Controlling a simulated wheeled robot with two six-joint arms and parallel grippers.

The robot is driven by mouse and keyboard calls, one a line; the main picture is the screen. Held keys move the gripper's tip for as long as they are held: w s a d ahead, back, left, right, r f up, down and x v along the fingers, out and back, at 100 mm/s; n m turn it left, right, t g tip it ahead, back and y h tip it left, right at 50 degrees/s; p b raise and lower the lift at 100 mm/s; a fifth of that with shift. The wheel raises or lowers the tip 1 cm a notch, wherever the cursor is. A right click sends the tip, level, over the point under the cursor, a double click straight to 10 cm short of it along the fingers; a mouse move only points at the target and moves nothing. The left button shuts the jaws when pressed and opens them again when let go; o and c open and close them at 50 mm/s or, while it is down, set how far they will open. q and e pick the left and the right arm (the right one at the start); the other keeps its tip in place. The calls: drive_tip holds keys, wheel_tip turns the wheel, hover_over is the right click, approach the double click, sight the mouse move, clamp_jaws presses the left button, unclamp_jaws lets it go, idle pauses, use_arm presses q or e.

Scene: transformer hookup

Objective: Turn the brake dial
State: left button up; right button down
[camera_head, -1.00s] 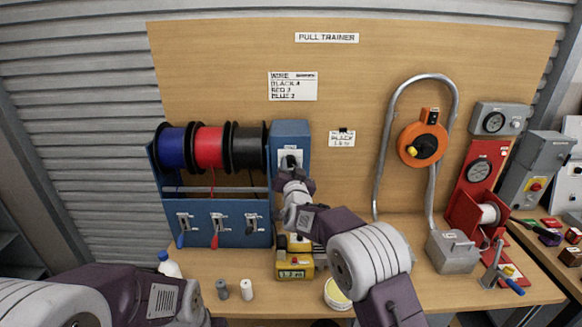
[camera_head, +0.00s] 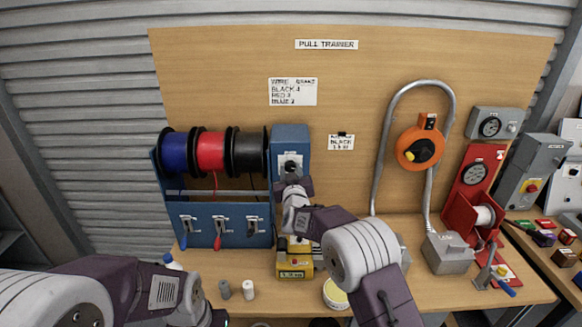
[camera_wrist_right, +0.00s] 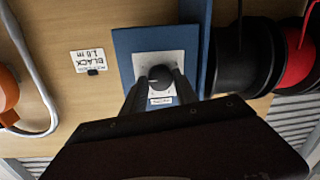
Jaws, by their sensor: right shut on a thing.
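The brake dial (camera_head: 290,166) is a black round knob on a white plate on the front of the blue box (camera_head: 291,137), right of the wire spools. In the right wrist view the dial (camera_wrist_right: 160,77) sits between the fingertips, with a pale mark on its face. My right gripper (camera_head: 292,180) comes from below and is shut on the dial. In the right wrist view its two dark fingers (camera_wrist_right: 160,88) flank the knob. My left arm (camera_head: 160,291) lies low at the left, and its fingers are not visible.
Blue, red and black spools (camera_head: 210,151) stand left of the box, above a panel with several levers (camera_head: 219,224). A yellow device (camera_head: 295,267), small cylinders (camera_head: 248,290) and a round tub (camera_head: 336,295) stand on the table. An orange reel (camera_head: 420,149) is at right.

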drive_tip(key=shift+r+n+p, duration=0.1)
drive_tip(key=shift+n+p, duration=0.85)
drive_tip(key=shift+n, duration=0.45)
drive_tip(key=c, duration=1)
unclamp_jaws()
drive_tip(key=shift+o, duration=0.2)
